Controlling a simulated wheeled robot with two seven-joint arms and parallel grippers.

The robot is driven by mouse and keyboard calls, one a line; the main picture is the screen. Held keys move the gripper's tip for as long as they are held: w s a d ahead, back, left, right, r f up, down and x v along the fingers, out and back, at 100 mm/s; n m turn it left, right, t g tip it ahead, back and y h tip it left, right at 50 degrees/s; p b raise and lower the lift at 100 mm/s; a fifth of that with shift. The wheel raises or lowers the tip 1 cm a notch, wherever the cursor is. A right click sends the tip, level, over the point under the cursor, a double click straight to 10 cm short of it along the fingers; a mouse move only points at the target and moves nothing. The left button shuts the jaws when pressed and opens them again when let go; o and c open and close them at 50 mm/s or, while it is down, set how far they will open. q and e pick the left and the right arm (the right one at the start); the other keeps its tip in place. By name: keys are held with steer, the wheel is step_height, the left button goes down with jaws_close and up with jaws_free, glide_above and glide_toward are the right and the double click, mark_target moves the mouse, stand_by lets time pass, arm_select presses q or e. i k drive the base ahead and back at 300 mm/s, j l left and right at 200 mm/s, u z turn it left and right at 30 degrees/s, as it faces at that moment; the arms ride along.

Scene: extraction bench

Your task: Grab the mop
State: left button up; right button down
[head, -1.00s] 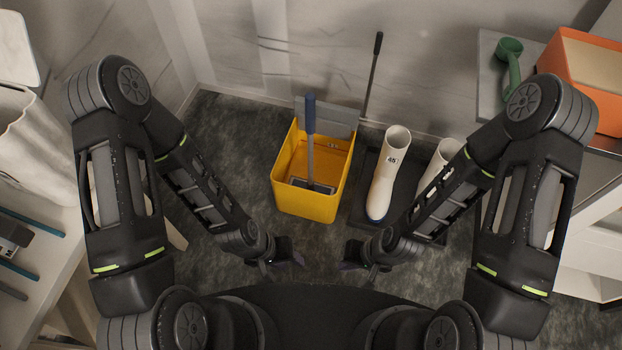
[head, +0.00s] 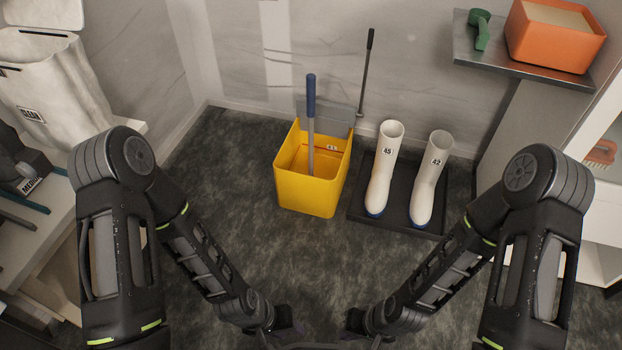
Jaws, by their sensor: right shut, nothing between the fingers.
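The mop (head: 311,102) stands upright in the yellow bucket (head: 310,195) in the head view, its blue grip on top and its grey pole going down inside. Its lower end is hidden by the bucket's front wall. My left gripper (head: 285,320) is low in the picture, below and in front of the bucket. It is dark and partly hidden, so its jaws are unclear. My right gripper (head: 353,322) is low to its right, shut and empty. Both are apart from the mop and the bucket.
White boots (head: 384,170) stand on a dark tray (head: 400,226) right of the bucket. A thin dark handle (head: 368,70) rises behind the bucket. A shelf (head: 470,45) with an orange bin (head: 555,38) is at the upper right. The floor (head: 250,240) before the bucket is clear.

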mark_target(310, 78)
steer(key=i+j, duration=0.75)
steer(key=i, duration=0.3)
steer(key=i+j+z, duration=0.1)
steer(key=z, duration=1.6)
